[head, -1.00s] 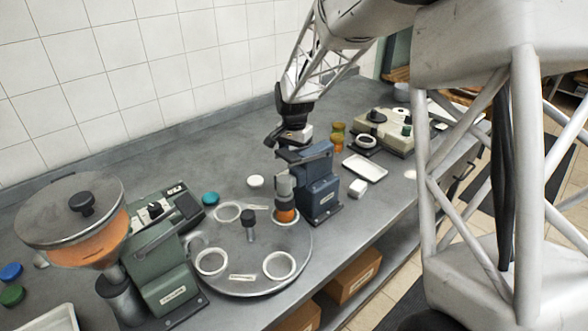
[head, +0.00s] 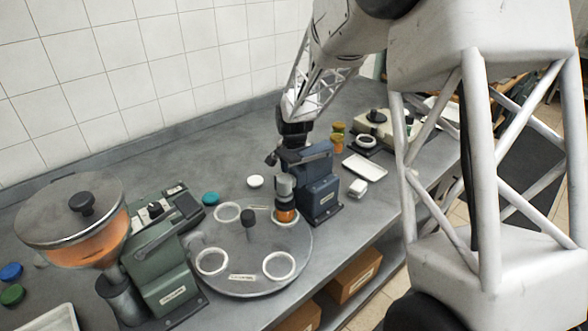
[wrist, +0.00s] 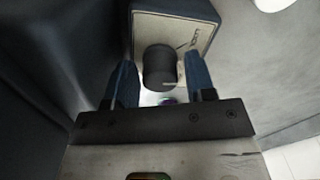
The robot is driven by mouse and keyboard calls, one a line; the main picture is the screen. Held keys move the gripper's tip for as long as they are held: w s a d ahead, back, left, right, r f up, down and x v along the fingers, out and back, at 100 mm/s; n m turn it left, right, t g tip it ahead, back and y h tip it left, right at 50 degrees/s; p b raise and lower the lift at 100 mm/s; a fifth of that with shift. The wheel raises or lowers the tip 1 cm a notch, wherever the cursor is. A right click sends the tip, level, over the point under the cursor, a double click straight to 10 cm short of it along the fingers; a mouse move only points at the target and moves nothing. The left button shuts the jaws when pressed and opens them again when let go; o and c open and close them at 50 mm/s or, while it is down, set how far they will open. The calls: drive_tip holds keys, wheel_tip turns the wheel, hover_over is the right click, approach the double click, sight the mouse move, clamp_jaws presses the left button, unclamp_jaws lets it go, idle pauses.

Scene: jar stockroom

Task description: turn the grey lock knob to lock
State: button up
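The lock knob (wrist: 160,68) is a dark grey cylinder on the pale labelled face of a small box (wrist: 205,22) in the wrist view. My gripper (wrist: 160,80) has its two blue fingers apart, one on each side of the knob. A narrow gap shows between the knob and each finger, so I see no clear contact. In the head view my gripper (head: 290,145) is at the wall side of the blue machine (head: 318,180). There the machine hides the fingertips, and I cannot make out the knob.
A round turntable (head: 245,262) with white rings and an orange jar (head: 286,214) is in front of the blue machine. A green machine with a hopper (head: 165,270) stands left. A white tray (head: 365,167) lies right. The tiled wall (head: 150,80) is behind.

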drive_tip(key=c, duration=0.7)
drive_tip(key=shift+n, duration=2.2)
drive_tip(key=o, duration=0.9)
drive_tip(key=shift+m, duration=0.4)
